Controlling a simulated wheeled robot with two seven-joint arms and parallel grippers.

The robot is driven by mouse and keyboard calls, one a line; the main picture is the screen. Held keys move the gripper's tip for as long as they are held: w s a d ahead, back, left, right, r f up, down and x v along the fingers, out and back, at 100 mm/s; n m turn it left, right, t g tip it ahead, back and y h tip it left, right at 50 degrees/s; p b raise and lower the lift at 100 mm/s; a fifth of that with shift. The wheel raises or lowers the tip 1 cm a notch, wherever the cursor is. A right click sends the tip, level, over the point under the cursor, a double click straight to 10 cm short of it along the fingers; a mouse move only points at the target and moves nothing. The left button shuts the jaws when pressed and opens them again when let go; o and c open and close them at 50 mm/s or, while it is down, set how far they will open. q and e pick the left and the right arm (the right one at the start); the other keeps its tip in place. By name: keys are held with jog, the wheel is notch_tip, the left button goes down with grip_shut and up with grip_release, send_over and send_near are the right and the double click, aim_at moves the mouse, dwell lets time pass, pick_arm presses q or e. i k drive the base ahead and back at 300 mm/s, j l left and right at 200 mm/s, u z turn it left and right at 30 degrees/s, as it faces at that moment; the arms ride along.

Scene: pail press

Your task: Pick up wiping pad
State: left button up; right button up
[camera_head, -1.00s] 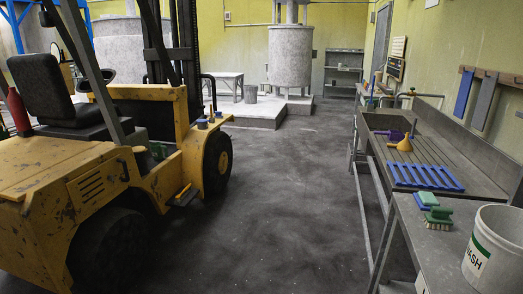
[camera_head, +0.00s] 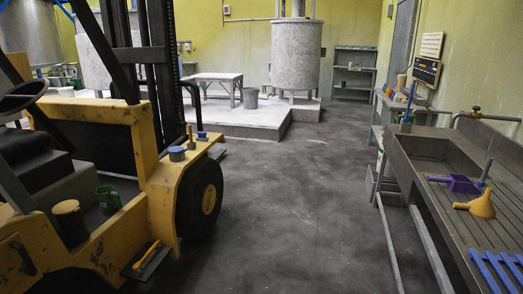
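I cannot clearly identify a wiping pad in the head view. A small blue item (camera_head: 202,134) lies on the yellow forklift's front fender, too small to tell what it is. Beside it is a short grey-blue round container (camera_head: 177,153). An orange-handled tool (camera_head: 146,254) lies on the forklift's step. Neither of my grippers is in view.
The yellow forklift (camera_head: 163,200) fills the left side. A metal sink bench (camera_head: 462,217) with a purple scoop (camera_head: 455,183), a yellow funnel (camera_head: 478,204) and a blue rack (camera_head: 497,270) runs along the right. Open dark floor (camera_head: 300,220) lies between them, leading to a low platform (camera_head: 235,122).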

aim_at(202, 137)
jog(key=i, duration=4.8)
jog(key=i+u, duration=0.15)
jog(key=i, duration=0.3)
jog(key=i+l+u, duration=0.1)
jog(key=i, duration=0.35)
jog(key=i+l+u, duration=0.15)
jog(key=i, duration=0.3)
jog(key=i+l+u, duration=0.15)
jog(key=i, duration=0.25)
jog(key=u, duration=2.55)
jog(key=l, duration=0.1)
